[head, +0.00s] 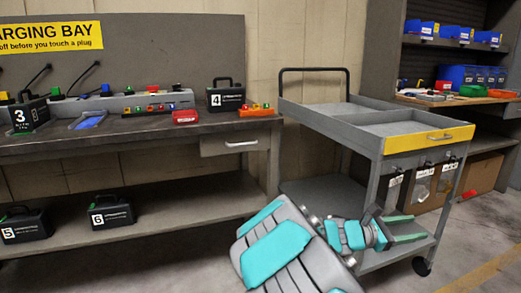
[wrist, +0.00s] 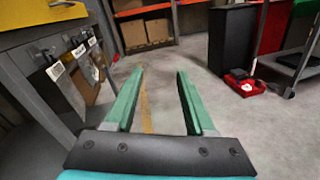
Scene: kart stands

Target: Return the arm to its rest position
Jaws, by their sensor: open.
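My arm, teal and grey, reaches up from the bottom of the head view, with my gripper (head: 402,227) in front of the grey cart's lower part. In the wrist view my gripper (wrist: 158,95) has its two green fingers spread apart, with nothing between them but floor. It is open and empty. The cart (head: 318,112) stands close behind and beside the gripper. In the wrist view the cart's frame (wrist: 32,78) is just left of the fingers. I cannot tell the exact gap between them.
A workbench (head: 140,130) with battery cases stands at the left. Cases 5 (head: 25,226) and 6 (head: 111,211) sit on its lower shelf. Shelving with blue bins (head: 457,75) is at the right. In the wrist view a red item (wrist: 243,84) lies on the floor; the middle floor is clear.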

